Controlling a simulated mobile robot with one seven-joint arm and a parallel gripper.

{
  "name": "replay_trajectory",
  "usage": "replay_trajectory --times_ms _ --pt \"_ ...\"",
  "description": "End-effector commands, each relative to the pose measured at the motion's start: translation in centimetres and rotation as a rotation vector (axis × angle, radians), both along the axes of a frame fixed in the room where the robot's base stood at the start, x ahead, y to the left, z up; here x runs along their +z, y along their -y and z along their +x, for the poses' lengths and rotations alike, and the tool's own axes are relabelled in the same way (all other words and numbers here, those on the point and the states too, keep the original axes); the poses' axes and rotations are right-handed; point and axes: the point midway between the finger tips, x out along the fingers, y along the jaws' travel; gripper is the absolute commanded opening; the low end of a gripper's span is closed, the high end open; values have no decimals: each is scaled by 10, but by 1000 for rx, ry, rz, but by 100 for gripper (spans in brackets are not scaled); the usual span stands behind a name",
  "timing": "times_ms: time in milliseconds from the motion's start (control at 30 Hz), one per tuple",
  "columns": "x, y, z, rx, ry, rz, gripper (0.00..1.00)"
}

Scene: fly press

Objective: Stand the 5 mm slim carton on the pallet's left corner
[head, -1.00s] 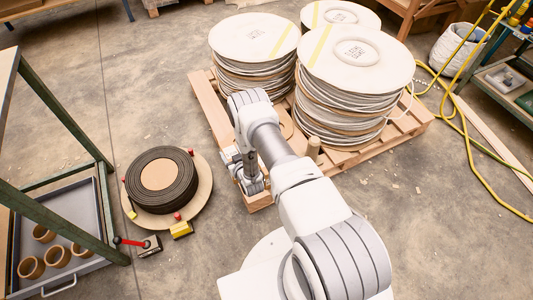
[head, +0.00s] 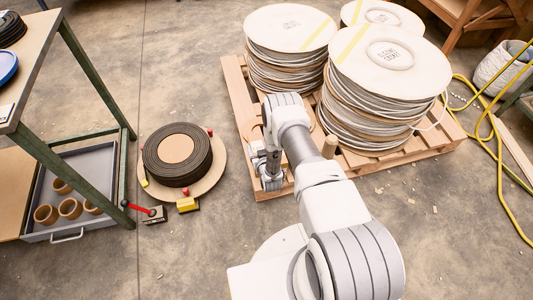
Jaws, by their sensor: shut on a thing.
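My gripper (head: 270,180) points down at the near left corner of the wooden pallet (head: 236,88), low over its front edge. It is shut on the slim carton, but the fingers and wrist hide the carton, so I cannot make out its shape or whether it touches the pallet. My arm reaches across the pallet's front and covers part of its left side. The pallet carries tall stacks of white-topped reels (head: 388,70), set back from that corner. A short wooden peg (head: 329,147) stands to the right of my wrist.
A black coil on a round board (head: 178,160) lies on the floor left of the pallet, with yellow and red clamps (head: 187,204) beside it. A green-legged table (head: 85,70) stands at the left, above a grey tray (head: 72,222). A yellow hose (head: 500,160) runs along the right.

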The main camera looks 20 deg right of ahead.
Motion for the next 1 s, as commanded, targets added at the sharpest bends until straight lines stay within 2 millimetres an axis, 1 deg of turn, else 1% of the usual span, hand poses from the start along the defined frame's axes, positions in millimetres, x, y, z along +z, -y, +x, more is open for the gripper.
replay_trajectory --times_ms 33,100,267,500,767,900,933,1000 --pt "-14 0 1 0 3 0 0" --pt "-22 0 1 0 4 0 0" --pt "-31 0 1 0 4 0 0" --pt "-64 0 1 0 3 0 0" --pt "-64 0 1 0 4 0 0" --pt "-67 0 1 0 4 0 0" --pt "-67 0 1 0 2 0 75" --pt "-67 0 0 0 2 0 88"
